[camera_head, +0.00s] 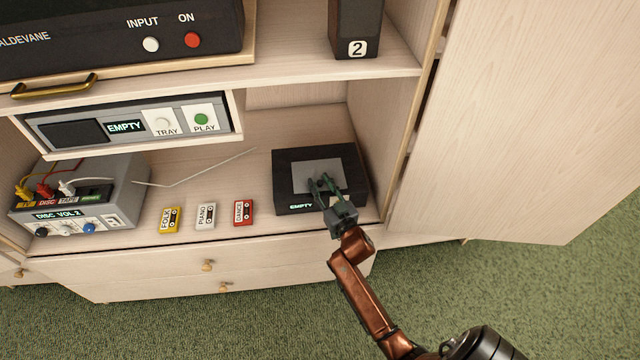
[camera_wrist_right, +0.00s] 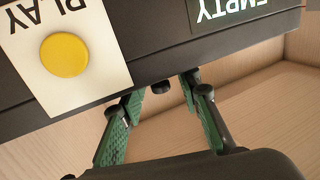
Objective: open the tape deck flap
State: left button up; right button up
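The tape deck (camera_head: 290,165) is a black box on the right of the lower shelf. A lighter grey flap (camera_head: 305,177) on its top appears to lie flat, partly covered by my right gripper. Its front display reads EMPTY. My right gripper (camera_head: 319,182) overlaps the deck's top and front edge in the head view; contact cannot be told. That view shows the deck's front (camera_wrist_right: 165,35) upside down, with a yellow PLAY button (camera_wrist_right: 65,55). My left gripper is not in view.
A grey selector box (camera_head: 110,185) with cables stands further left. A disc player (camera_head: 75,131) sits above. The cabinet's side wall (camera_head: 390,140) is close on the right.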

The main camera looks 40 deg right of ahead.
jog(key=shift+c, duration=0.6)
grip_shut()
